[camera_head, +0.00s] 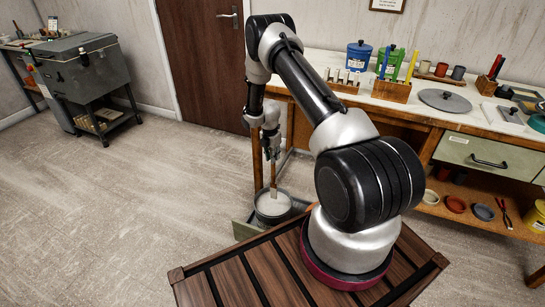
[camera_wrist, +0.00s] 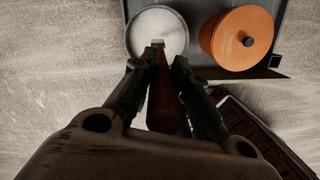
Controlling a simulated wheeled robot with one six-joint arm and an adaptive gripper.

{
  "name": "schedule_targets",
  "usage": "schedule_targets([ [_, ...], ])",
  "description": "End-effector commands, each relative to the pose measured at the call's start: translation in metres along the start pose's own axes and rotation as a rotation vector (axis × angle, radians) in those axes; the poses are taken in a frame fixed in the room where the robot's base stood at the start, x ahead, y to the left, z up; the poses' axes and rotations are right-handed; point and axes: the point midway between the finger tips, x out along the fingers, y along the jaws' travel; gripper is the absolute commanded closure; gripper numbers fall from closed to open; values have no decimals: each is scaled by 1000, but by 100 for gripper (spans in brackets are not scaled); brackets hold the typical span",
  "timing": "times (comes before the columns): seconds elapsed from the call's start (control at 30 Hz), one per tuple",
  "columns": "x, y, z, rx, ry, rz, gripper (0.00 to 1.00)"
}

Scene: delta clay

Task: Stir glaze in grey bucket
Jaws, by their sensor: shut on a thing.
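The grey bucket (camera_head: 270,219) stands low at the edge of my wooden deck, with pale glaze (camera_head: 273,204) inside. In the wrist view the pale round glaze surface (camera_wrist: 174,27) shows at top centre. My gripper (camera_head: 271,154) is above the bucket, pointing down, and it also shows in the wrist view (camera_wrist: 160,70). It is shut on a brown wooden stick (camera_wrist: 166,100) with a pale tip. In the head view the stick (camera_head: 273,176) hangs nearly upright and its lower end reaches into the bucket. How deep the tip sits in the glaze I cannot tell.
A workbench (camera_head: 440,110) with jars and tools stands behind at right. A grey machine (camera_head: 83,68) stands at left. The floor between is clear.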

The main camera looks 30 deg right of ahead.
Motion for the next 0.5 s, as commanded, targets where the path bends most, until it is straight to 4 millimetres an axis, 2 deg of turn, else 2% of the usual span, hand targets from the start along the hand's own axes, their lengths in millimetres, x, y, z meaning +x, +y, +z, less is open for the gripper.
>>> schedule_targets([
  [0.37,-1,0,0,0,0,0,100],
  [0.5,-8,0,1,0,-1,1,100],
])
